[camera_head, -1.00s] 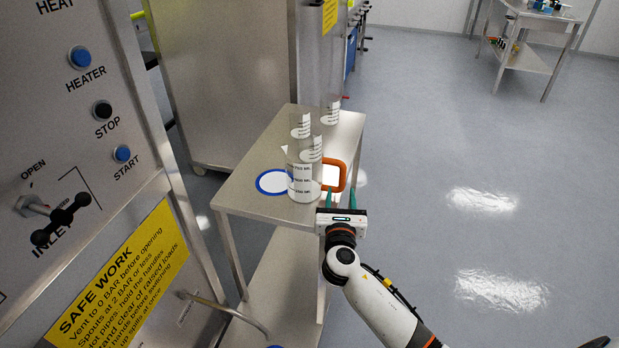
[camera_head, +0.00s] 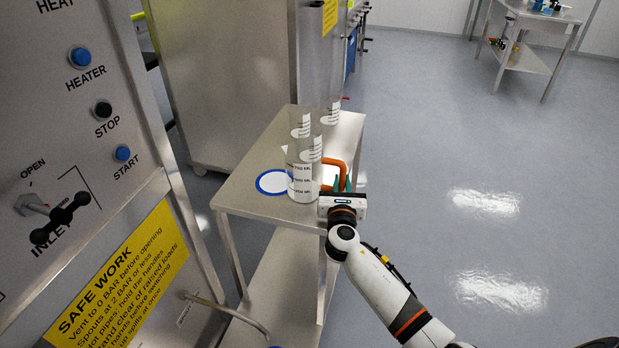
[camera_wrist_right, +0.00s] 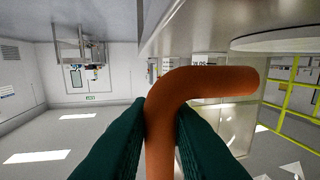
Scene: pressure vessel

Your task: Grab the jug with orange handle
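The jug with the orange handle is a clear jug with printed measuring marks (camera_head: 301,181), upright on the steel table. Its orange handle (camera_head: 340,163) is on its right side, toward my right arm. My right gripper (camera_head: 342,184) is at the handle with its green fingers close together. In the right wrist view, the orange handle (camera_wrist_right: 160,140) runs between the two green fingers (camera_wrist_right: 160,112), which press against it from both sides. The fingers and gripper body hide part of the handle in the head view. My left gripper is not in view.
The steel table (camera_head: 245,190) has a blue-ringed white circle (camera_head: 273,182) left of the jug. More clear marked vessels (camera_head: 330,113) stand behind it. A control panel (camera_head: 75,130) with a yellow safety sign (camera_head: 125,275) is at left. Floor to the right is open.

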